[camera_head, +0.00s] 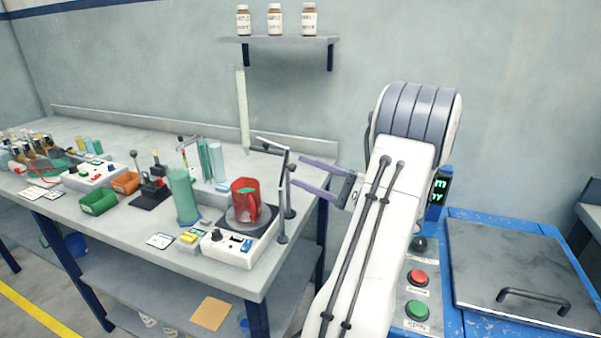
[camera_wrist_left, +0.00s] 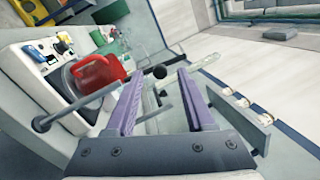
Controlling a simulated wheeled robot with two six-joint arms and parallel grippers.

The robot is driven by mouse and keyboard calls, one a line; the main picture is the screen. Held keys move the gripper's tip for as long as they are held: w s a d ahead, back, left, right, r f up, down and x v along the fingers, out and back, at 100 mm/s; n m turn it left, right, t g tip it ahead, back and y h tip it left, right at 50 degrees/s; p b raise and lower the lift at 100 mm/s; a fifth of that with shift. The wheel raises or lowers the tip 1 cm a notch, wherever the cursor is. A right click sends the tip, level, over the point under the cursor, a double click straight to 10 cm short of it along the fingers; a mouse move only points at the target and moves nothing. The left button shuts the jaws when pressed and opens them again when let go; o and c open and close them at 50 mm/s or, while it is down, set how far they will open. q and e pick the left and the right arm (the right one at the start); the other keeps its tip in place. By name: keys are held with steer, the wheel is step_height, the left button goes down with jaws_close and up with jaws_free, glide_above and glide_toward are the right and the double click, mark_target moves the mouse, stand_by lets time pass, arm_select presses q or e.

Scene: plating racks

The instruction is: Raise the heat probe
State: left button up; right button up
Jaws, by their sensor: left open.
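A grey metal stand (camera_head: 282,198) rises beside a hot plate (camera_head: 228,246) at the bench's right end. A thin arm reaches from its top to the left over a red beaker (camera_head: 244,193). A dark post with a round black knob (camera_head: 291,168) stands next to it; I cannot tell for sure which part is the heat probe. My left gripper (camera_head: 298,170) has its purple fingers open, pointing left at the knob. In the left wrist view, the black knob (camera_wrist_left: 160,72) appears between the open fingertips (camera_wrist_left: 158,76), not gripped. My right gripper is out of view.
A green cylinder (camera_head: 184,196), a green bin (camera_head: 98,201) and an orange bin (camera_head: 126,183) stand left of the hot plate. A wall shelf (camera_head: 285,39) holds three bottles. A blue machine with a grey lid (camera_head: 520,270) is at right. Open air separates bench and machine.

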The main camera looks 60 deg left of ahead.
arm_select(q)
steer(key=b+v, duration=0.1)
steer(key=v, duration=0.7)
steer(key=shift+w+d, duration=0.2)
steer(key=shift+d, duration=0.1)
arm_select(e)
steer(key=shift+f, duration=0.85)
arm_select(q)
steer(key=shift+f, duration=0.1)
arm_select(e)
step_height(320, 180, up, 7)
steer(key=p, duration=0.6)
steer(key=shift+p, duration=0.4)
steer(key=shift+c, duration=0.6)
arm_select(q)
steer(key=s+d+f+m+t+h, duration=0.1)
steer(key=d+m+t+h, duration=0.3)
steer(key=d, duration=1)
steer(key=s+d+f+m+t+h, duration=0.2)
steer(key=s+d+m+t+h, duration=0.2)
steer(key=d, duration=1.1)
steer(key=s+d+f+m+t+h, duration=0.2)
steer(key=d+m+t+h, duration=0.2)
steer(key=d, duration=1)
steer(key=t+h, duration=0.2)
steer(key=h, duration=0.1)
steer(key=shift+s+d+h, duration=0.15)
steer(key=shift+s+h, duration=0.15)
steer(key=shift+h, duration=0.1)
